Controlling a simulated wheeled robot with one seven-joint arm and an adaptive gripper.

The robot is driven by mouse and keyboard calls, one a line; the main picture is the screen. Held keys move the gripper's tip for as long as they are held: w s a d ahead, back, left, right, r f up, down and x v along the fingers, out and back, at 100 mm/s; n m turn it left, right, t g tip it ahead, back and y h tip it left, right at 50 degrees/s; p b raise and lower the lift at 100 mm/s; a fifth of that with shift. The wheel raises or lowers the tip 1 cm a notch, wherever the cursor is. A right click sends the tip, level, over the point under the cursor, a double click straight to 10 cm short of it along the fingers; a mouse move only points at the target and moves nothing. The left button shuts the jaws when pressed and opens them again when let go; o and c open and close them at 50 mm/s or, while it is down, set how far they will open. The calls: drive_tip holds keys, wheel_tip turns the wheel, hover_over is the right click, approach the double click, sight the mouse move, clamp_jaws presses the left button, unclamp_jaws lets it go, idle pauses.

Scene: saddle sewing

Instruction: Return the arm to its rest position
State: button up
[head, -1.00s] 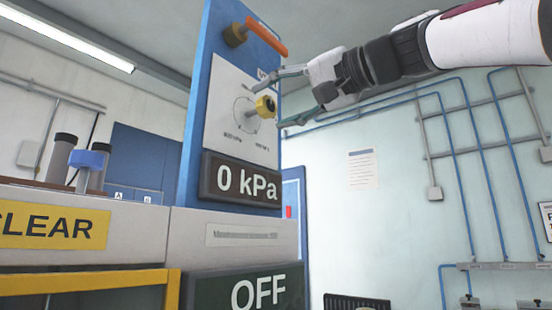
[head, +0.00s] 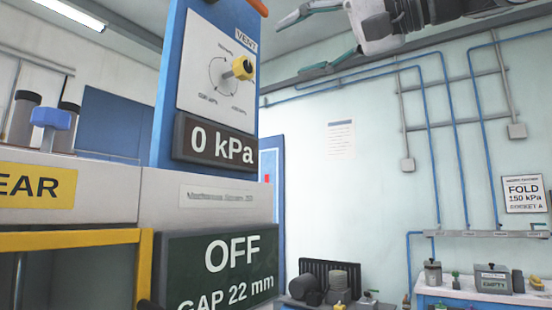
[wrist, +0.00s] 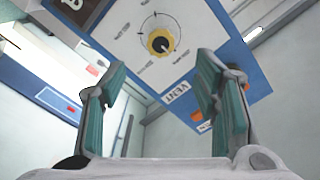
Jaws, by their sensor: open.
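My gripper (head: 318,42) is at the top of the head view, right of the blue panel (head: 170,90), with its fingers spread and nothing between them. The wrist view also shows my gripper (wrist: 165,95) open, its two green-padded fingers apart. The yellow knob (head: 240,68) sits on the white dial plate of the panel, apart from the fingers. It also shows in the wrist view (wrist: 160,41), beyond and between the fingertips. The pressure display (head: 215,143) reads 0 kPa.
An orange handle (head: 253,5) is at the panel's top. A lower display (head: 225,262) reads OFF and GAP 22 mm. A yellow frame (head: 75,240) stands at lower left. A bench (head: 480,296) with jars and a box is at lower right. The space before the pale wall is open.

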drive_tip(key=s+d+f+m+g+h, duration=0.15)
drive_tip(key=f+h, duration=0.25)
drive_tip(key=f, duration=1.1)
drive_tip(key=s+d+f+m+g+h, duration=0.1)
drive_tip(key=s+d+f+g+h, duration=0.15)
drive_tip(key=f, duration=1.25)
drive_tip(key=s+d+f+g+h, duration=0.35)
drive_tip(key=s+f, duration=0.55)
drive_tip(key=f, duration=0.5)
drive_tip(key=s+d+f+g+h, duration=0.2)
drive_tip(key=s+d+f+h, duration=0.2)
drive_tip(key=s+f, duration=0.7)
wheel_tip(320, 180, up, 11)
drive_tip(key=w+d+t+p, duration=0.1)
drive_tip(key=w+t+p, duration=0.1)
drive_tip(key=p, duration=1.1)
drive_tip(key=shift+w+n+t, duration=0.25)
drive_tip(key=shift+n+t, duration=0.1)
drive_tip(key=shift+n, duration=0.1)
